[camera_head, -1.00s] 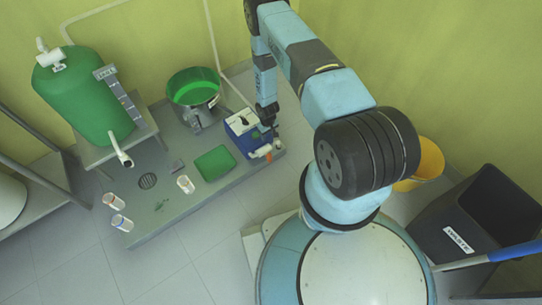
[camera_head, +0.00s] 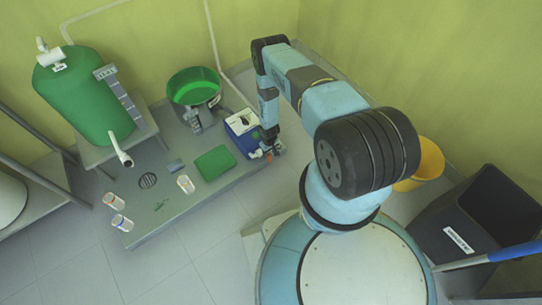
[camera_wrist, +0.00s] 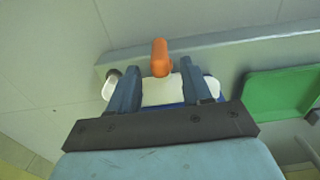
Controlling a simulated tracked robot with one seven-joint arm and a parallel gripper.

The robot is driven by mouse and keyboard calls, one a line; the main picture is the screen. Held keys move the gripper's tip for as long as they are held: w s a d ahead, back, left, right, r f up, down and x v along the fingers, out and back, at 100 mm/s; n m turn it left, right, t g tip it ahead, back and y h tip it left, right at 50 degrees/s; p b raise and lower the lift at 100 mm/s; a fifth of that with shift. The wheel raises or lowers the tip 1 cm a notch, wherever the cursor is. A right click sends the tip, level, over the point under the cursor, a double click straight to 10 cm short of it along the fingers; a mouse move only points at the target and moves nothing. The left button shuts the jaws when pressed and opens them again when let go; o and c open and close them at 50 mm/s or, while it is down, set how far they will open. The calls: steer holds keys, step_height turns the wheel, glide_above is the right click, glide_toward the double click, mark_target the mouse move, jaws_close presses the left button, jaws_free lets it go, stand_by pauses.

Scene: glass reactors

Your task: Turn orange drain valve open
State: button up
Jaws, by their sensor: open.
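The orange drain valve handle (camera_wrist: 160,57) is in the middle of the wrist view, at the end of a white fitting (camera_wrist: 160,90) on a blue-and-white container. In the head view this container (camera_head: 241,122) stands at the right end of the grey platform, and a bit of the orange handle (camera_head: 269,156) shows low beside it. My gripper (camera_wrist: 157,76) is open, with one finger on each side of the white fitting. The handle lies between and just beyond the fingertips, with no clear contact. In the head view my gripper (camera_head: 277,147) is small and partly hidden.
A green tray (camera_head: 215,162) lies on the platform left of the container; it shows at right in the wrist view (camera_wrist: 280,93). A green-lined bucket (camera_head: 195,86) and a green tank (camera_head: 85,95) stand behind. The tiled floor in front is clear.

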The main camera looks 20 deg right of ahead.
steer(key=shift+f, duration=2.05)
